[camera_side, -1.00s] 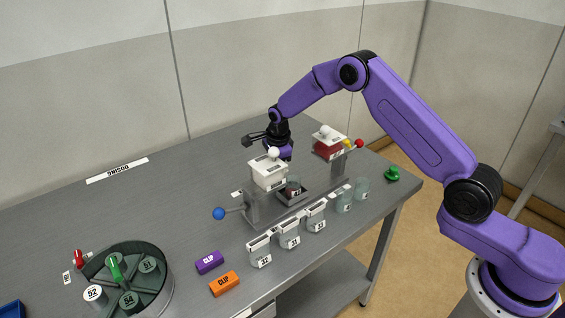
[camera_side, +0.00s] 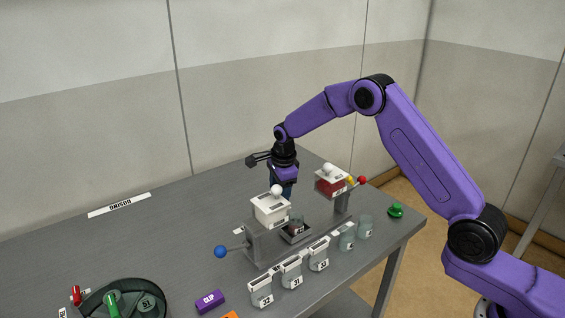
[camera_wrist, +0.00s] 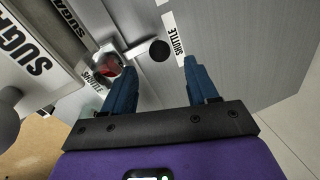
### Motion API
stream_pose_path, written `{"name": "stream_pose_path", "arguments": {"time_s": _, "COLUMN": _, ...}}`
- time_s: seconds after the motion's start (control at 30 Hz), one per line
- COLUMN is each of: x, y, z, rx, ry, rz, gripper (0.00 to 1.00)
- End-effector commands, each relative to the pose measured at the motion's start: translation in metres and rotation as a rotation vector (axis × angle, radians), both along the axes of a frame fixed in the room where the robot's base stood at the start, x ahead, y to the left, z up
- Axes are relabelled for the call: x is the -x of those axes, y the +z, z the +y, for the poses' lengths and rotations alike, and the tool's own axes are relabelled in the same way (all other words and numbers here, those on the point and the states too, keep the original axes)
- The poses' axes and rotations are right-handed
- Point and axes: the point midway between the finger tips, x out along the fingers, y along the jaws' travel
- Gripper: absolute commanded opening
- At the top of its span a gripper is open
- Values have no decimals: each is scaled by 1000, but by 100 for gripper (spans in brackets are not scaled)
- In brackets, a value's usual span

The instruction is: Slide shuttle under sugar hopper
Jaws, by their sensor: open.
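The shuttle tray (camera_side: 286,239) sits between the two hoppers in the side view. It holds a clear jar (camera_side: 296,225) with dark red contents, also seen in the wrist view (camera_wrist: 108,68). The shuttle's black knob (camera_wrist: 158,50) shows in the wrist view, just beyond and between my fingertips, apart from them. The white hopper (camera_side: 270,209) is left of the jar in the side view. In the wrist view a box (camera_wrist: 28,45) at the left reads SUGAR. My gripper (camera_wrist: 158,68) is open and empty. In the side view my gripper (camera_side: 285,190) points down behind the hopper stand, its tips hidden.
A red-filled hopper (camera_side: 331,183) stands to the right. Several clear jars (camera_side: 319,254) line the front of the stand. A blue-knobbed lever (camera_side: 221,252) sticks out left.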

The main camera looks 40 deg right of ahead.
Motion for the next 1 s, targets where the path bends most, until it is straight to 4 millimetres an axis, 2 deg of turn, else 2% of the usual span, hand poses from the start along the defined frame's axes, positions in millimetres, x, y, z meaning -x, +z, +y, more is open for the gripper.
{"name": "stream_pose_path", "arguments": {"time_s": 0.03, "x": 1, "y": 12, "z": 1, "rx": 0, "ry": 0, "rz": -4, "gripper": 58}}
{"name": "stream_pose_path", "arguments": {"time_s": 0.3, "x": 12, "y": 68, "z": 3, "rx": 0, "ry": -1, "rz": -4, "gripper": 58}}
{"name": "stream_pose_path", "arguments": {"time_s": 0.5, "x": 18, "y": 98, "z": 4, "rx": 0, "ry": 0, "rz": -1, "gripper": 58}}
{"name": "stream_pose_path", "arguments": {"time_s": 0.7, "x": 22, "y": 112, "z": 4, "rx": 0, "ry": 0, "rz": 0, "gripper": 58}}
{"name": "stream_pose_path", "arguments": {"time_s": 1.0, "x": 22, "y": 114, "z": 4, "rx": 0, "ry": 0, "rz": 1, "gripper": 58}}
